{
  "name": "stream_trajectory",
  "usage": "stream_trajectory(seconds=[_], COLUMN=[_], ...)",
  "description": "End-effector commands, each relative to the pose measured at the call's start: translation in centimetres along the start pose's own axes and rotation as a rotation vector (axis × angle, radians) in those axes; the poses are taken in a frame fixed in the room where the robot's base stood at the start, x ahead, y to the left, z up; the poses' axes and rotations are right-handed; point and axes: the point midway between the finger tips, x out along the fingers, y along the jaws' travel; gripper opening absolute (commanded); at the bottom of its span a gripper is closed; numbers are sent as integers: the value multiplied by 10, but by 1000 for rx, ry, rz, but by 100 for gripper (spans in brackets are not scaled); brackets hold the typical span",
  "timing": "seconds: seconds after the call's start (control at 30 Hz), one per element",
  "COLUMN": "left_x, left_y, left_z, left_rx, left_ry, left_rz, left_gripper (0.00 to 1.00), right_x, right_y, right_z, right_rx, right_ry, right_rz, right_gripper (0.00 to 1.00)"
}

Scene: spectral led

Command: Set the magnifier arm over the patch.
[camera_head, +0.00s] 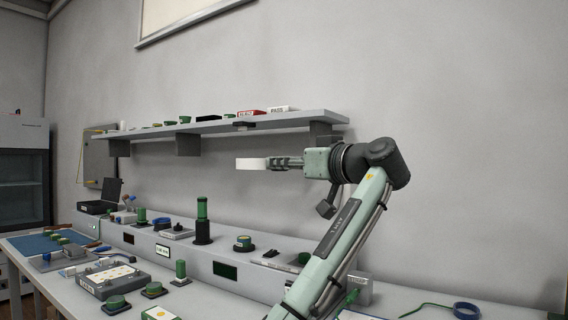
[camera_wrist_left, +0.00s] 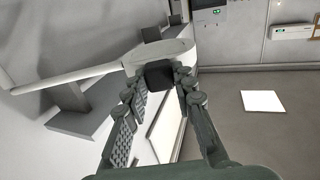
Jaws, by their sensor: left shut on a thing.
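My left gripper (camera_head: 287,163) is raised high above the workbench, just below the wall shelf, and points left. It is shut on the magnifier arm, whose white head (camera_head: 251,164) shows at the fingertips. In the left wrist view the left gripper (camera_wrist_left: 160,85) has its fingers on both sides of a dark block under the white magnifier head (camera_wrist_left: 170,55). A white bar (camera_wrist_left: 70,77) runs from the head to the left edge. The rest of the magnifier arm is hidden in the head view. I cannot tell which thing is the patch. My right gripper is not in view.
The wall shelf (camera_head: 235,124) carries small boxes and green parts. The bench holds a board with pale panels (camera_head: 110,279), a green cylinder (camera_head: 202,208), a blue mat (camera_head: 40,243) and a blue cable roll (camera_head: 466,310). The air left of the gripper is free.

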Motion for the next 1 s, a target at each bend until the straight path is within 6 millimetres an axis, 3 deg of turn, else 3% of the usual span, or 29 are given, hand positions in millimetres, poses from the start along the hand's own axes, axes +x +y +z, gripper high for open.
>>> stream_trajectory(seconds=[0.23, 0.27, 0.4, 0.77, 1.0], left_x=[-4, -4, -3, -6, -44], left_y=[2, 2, 1, 1, 1], left_z=[2, 2, 2, 1, -1], left_rx=[1, 1, 0, 0, -1], left_ry=[-5, -5, -4, -3, 2], left_rz=[3, 3, 3, 2, 3], left_gripper=[0, 29, 46, 47, 47], right_x=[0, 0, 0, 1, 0], right_y=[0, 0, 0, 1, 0], right_z=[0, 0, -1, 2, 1], right_rx=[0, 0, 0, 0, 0], right_ry=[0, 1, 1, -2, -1], right_rz=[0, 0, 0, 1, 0], right_gripper=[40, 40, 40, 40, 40])
